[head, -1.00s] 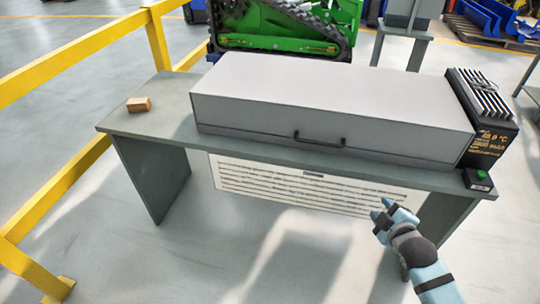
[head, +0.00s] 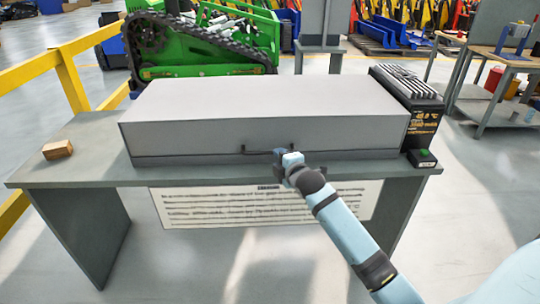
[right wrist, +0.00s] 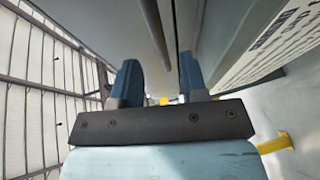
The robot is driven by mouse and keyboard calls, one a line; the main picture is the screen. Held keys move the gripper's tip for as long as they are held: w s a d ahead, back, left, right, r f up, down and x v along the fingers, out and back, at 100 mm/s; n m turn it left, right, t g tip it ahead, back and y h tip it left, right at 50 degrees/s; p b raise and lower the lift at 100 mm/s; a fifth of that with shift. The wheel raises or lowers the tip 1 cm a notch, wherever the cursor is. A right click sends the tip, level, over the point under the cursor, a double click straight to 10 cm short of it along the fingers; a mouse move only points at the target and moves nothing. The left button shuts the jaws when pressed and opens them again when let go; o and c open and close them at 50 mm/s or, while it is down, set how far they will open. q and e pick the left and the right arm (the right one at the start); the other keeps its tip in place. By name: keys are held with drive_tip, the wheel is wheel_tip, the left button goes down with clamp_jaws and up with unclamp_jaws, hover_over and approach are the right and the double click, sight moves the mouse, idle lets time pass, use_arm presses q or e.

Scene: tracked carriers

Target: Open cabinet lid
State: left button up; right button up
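The cabinet (head: 215,139) is a long grey box on the table, with its lid (head: 260,100) shut. A thin dark handle (head: 256,150) sits on its front face. My right gripper (head: 284,156) is at the handle's right part and hides that end of it. In the right wrist view the two blue fingers (right wrist: 158,78) stand apart, and a dark bar, seemingly the handle (right wrist: 153,32), runs between their directions. I cannot tell whether the fingers touch it. My left gripper is not in view.
The grey table (head: 75,150) carries a small brown block (head: 57,150) at left and a black finned unit (head: 408,100) with a green-buttoned box (head: 422,158) at right. A sign (head: 240,210) hangs below the front edge. A yellow railing (head: 70,80) stands at left.

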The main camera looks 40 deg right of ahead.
drive_tip(key=x, duration=0.6)
drive_tip(key=shift+a+b, duration=0.1)
drive_tip(key=shift+b, duration=0.25)
drive_tip(key=shift+c, duration=0.5)
clamp_jaws()
